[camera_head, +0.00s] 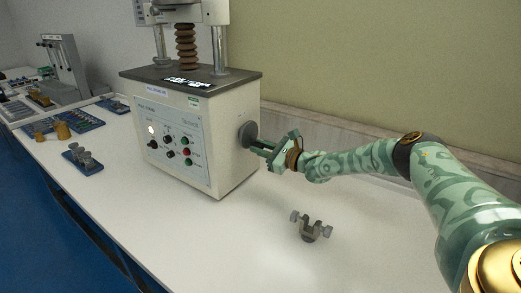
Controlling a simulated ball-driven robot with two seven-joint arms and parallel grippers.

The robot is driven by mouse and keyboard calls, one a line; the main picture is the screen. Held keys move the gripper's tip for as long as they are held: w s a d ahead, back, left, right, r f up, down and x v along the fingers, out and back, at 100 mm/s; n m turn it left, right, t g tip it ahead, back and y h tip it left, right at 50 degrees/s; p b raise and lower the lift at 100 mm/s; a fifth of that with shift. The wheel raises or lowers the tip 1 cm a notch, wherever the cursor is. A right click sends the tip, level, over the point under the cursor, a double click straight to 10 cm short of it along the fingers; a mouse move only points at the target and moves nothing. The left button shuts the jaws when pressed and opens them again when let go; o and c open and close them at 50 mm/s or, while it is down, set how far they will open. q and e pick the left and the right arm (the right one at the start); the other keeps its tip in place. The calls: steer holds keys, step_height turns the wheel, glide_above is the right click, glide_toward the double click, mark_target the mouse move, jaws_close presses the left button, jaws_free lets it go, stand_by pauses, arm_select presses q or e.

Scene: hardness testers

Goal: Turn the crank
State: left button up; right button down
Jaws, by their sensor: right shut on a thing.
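The crank (248,134) is a grey round piece on the right side of the white tester (236,165). Only its round hub shows clearly; my right gripper covers the part in front of it. My right gripper (262,147) reaches in from the right with its fingers at the crank. It is shut on the crank, though the exact grip is small in the picture. My left gripper is not in the picture.
A small grey clamp fixture (311,228) stands on the white table (215,240) in front of my right arm. Blue trays with small parts (84,160) lie left of the tester. A wall runs close behind.

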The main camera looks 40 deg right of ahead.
steer(key=c, duration=1.3)
jaws_free()
arm_select(q)
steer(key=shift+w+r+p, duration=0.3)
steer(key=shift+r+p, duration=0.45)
steer(key=shift+p, duration=0.05)
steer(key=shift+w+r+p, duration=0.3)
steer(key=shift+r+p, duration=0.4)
steer(key=shift+p, duration=0.1)
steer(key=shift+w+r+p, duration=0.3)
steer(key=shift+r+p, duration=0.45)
steer(key=shift+p, duration=0.05)
arm_select(e)
steer(key=v, duration=1.6)
steer(key=shift+s, duration=0.1)
